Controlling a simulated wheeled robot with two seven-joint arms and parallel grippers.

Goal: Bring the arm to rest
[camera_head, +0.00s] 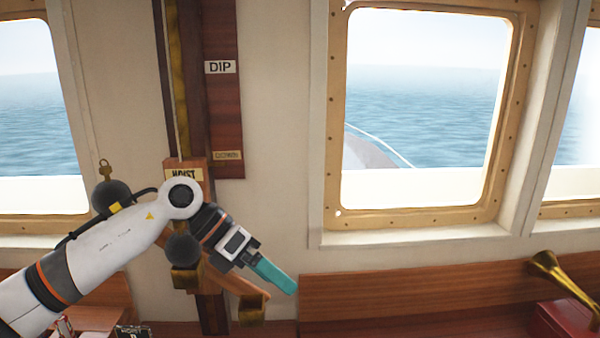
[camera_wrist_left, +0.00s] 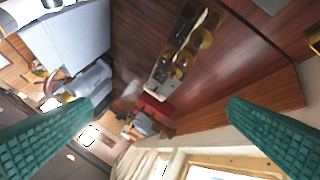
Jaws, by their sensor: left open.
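My left arm comes in from the left in the head view, with its left gripper (camera_head: 273,274) in front of the wall, pointing down and to the right. In the left wrist view the two teal fingers of the left gripper (camera_wrist_left: 160,120) stand wide apart with nothing between them. A wooden hoist post with a HOIST label (camera_head: 184,174) stands behind the arm and is partly hidden by it. Dark balls and brass blocks show close around the wrist; whether the arm touches them I cannot tell. My right gripper is not in view.
A wooden board has DIP (camera_head: 220,67) and DOWN plates. A framed window (camera_head: 425,110) is right of it. A wooden ledge (camera_head: 400,290) runs below, with a brass horn (camera_head: 560,278) and a red box (camera_head: 565,320) at right. The wall right of the gripper is clear.

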